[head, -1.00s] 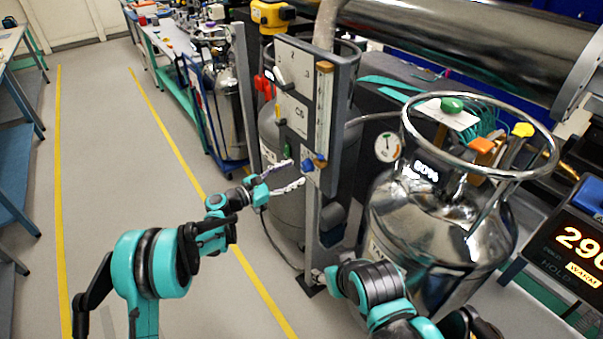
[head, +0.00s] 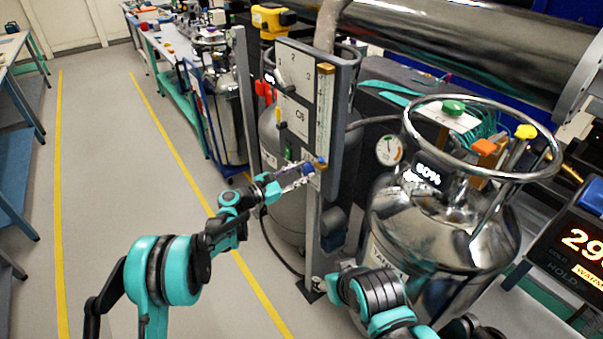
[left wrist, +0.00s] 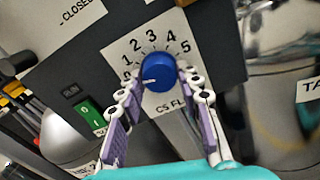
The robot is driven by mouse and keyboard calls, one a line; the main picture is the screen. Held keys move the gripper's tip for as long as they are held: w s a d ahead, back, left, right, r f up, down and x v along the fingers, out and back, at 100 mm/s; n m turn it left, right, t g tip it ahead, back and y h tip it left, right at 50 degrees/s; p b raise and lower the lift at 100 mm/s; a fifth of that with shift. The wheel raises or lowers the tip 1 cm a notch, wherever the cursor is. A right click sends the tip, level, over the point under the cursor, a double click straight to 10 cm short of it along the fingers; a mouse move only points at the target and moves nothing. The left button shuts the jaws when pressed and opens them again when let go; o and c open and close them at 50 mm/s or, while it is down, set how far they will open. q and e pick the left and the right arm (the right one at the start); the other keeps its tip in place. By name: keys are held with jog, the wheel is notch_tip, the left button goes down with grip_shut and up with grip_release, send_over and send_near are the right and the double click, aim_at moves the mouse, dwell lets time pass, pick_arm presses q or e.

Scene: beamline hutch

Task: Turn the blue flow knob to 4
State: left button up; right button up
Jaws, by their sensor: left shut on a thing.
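The blue flow knob (left wrist: 157,72) sits on a white dial plate (left wrist: 122,52) with numbers from 0 to 5. Its white pointer line points left, close to the 0. In the head view the blue knob (head: 308,168) is on the lower front of the grey panel, partly hidden by the fingers. My left gripper (left wrist: 160,84) has one finger on each side of the knob and is shut on it. In the head view my left gripper (head: 298,176) reaches the knob from the left. My right arm shows low in the head view, but its gripper cannot be made out.
A green switch (left wrist: 89,116) is left of the dial. The panel post (head: 335,130) stands before a grey cylinder. A shiny steel dewar (head: 440,225) with a ring handle stands to the right. The floor (head: 110,180) at left is clear.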

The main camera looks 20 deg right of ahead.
pick_arm(q)
jog(key=m, duration=0.3)
jog(key=shift+m, duration=0.4)
jog(key=m, duration=0.3)
jog(key=shift+m, duration=0.3)
jog(key=m, duration=0.3)
jog(key=shift+m+p, duration=0.3)
jog(key=shift+m, duration=0.1)
jog(key=m, duration=0.3)
jog(key=shift+m, duration=0.3)
jog(key=m, duration=0.4)
jog(key=shift+r, duration=0.1)
jog(key=shift+m, duration=2.5)
